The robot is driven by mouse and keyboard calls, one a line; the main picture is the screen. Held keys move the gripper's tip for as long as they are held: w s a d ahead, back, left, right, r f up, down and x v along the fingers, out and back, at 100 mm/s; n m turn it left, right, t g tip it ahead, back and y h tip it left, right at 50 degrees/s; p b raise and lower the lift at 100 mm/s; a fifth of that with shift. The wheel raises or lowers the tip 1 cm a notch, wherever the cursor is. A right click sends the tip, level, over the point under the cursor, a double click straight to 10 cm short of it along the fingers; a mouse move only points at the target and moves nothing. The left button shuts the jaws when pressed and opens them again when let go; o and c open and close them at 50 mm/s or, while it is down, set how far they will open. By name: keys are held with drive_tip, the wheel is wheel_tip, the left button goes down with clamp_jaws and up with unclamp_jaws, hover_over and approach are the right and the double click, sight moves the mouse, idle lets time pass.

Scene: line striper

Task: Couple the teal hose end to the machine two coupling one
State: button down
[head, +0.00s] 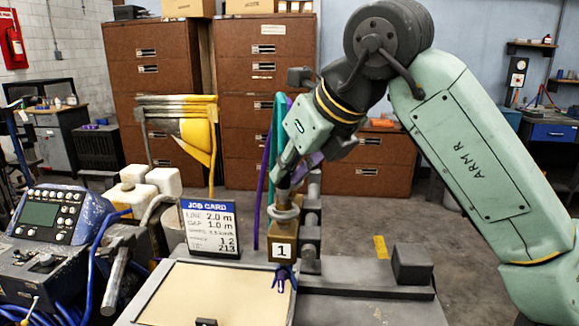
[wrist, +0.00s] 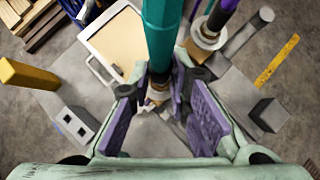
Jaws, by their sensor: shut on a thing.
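The teal hose (wrist: 160,35) runs down between the purple pads of my gripper (wrist: 165,108) in the wrist view. My gripper is shut on its end, where a brass-coloured fitting (wrist: 157,92) shows. In the head view the teal hose (head: 278,125) rises behind my gripper (head: 284,186), which is above a tan block marked 1 (head: 283,250). A pale ring (head: 285,214) sits on top of that block. I cannot tell whether the teal end touches or enters a coupling. In the wrist view a ringed fitting (wrist: 203,38) holds a purple hose end.
A purple hose (head: 261,210) hangs left of the block. A job card (head: 210,228) stands at left, beside a control console (head: 50,215). A dark box (head: 412,264) sits on the machine bed at right. Open floor lies beyond.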

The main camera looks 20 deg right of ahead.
drive_tip(key=shift+f+b, duration=0.65)
drive_tip(key=shift+f, duration=0.1)
drive_tip(key=c, duration=1.4)
unclamp_jaws()
drive_tip(key=shift+o, duration=0.2)
drive_tip(key=shift+o, duration=1.3)
drive_tip(key=p+v, duration=0.3)
drive_tip(key=v, duration=0.4)
